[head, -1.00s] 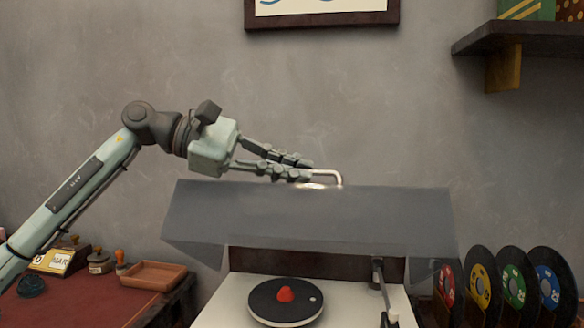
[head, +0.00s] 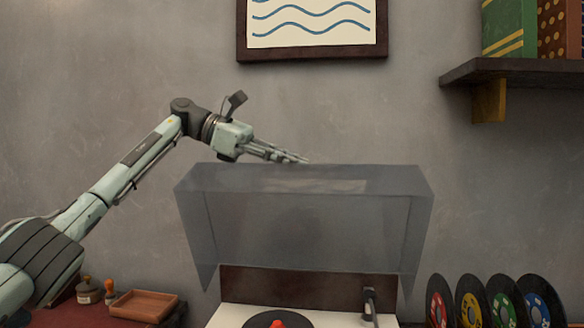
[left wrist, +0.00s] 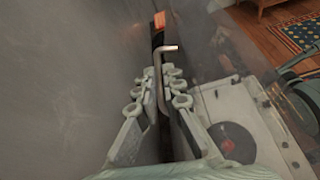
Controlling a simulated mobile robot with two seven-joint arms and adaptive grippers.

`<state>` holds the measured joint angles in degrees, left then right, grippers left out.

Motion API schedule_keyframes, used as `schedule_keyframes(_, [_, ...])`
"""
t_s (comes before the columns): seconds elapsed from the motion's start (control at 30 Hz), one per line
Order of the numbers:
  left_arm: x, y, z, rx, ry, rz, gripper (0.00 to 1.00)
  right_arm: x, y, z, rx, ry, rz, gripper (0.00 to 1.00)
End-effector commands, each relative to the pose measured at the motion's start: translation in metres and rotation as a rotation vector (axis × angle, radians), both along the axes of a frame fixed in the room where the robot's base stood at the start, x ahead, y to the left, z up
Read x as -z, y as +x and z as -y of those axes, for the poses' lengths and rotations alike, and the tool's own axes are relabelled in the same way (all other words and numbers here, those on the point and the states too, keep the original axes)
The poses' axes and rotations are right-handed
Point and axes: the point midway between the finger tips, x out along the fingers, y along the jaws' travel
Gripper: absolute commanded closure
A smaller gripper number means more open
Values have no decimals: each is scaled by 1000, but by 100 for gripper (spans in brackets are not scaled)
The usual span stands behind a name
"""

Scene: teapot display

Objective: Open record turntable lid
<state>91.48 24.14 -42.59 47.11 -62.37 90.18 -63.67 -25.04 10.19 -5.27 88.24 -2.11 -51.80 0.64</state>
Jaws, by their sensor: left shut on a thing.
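The turntable's smoky clear lid (head: 310,225) is swung up and stands raised over the back of the white turntable base (head: 232,316). My left gripper (head: 300,158) is at the lid's upper edge in the head view. In the left wrist view its fingers (left wrist: 162,82) are shut on the metal lid handle (left wrist: 160,70). The handle is hidden behind the lid in the head view. The black platter (head: 262,320) with its red centre (head: 278,323) shows below the lid, cut by the frame's bottom. My right gripper is not in view.
Several records (head: 470,302) stand upright to the right of the turntable. A shelf (head: 510,72) hangs at the upper right and a framed picture (head: 312,58) on the wall. A wooden tray (head: 145,305) lies at the lower left.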

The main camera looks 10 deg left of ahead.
Motion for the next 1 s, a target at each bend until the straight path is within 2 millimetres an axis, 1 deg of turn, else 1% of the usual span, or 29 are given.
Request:
schedule_keyframes(0.03, [-3,3,-1,-4,-4,-6,100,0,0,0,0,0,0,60])
schedule_keyframes(0.2, [-3,6,-1,-3,-4,-21,100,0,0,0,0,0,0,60])
schedule_keyframes(0.57, [-3,7,-1,-3,-3,-22,100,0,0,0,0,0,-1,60])
schedule_keyframes(0.6, [-3,7,-1,-3,-3,-22,91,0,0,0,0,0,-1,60])
schedule_keyframes(0.67, [-3,6,-1,-3,-3,-22,84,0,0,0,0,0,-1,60])
schedule_keyframes(1.0, [-2,6,-3,-2,-1,-23,83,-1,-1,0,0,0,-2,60])
